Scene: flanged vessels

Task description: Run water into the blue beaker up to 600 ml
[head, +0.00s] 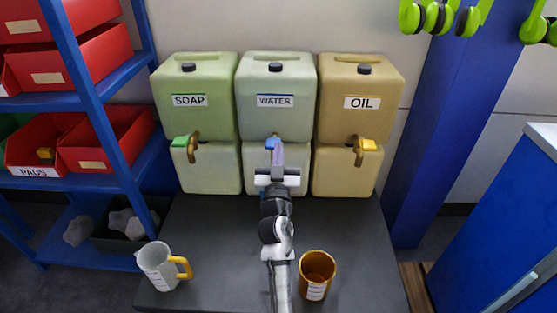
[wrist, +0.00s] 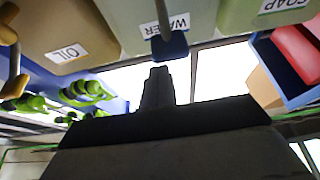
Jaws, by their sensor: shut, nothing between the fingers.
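The water tank (head: 275,97) stands in the middle of the row, with a blue tap lever (head: 271,143) on its front; the lever also shows in the wrist view (wrist: 170,46). My gripper (head: 278,152) is shut and empty, its fingertips close below and in front of the lever. In the wrist view my shut fingers (wrist: 158,78) point at the lever; I cannot tell if they touch it. The blue beaker is mostly or wholly hidden behind my arm; only a sliver of blue shows beside my wrist below the tap. Its water level cannot be seen.
The soap tank (head: 195,95) and oil tank (head: 360,95) flank the water tank. A white jug with a yellow handle (head: 160,267) stands front left, an orange beaker (head: 317,272) front right. A blue shelf (head: 105,112) is at left, a blue post (head: 430,130) at right.

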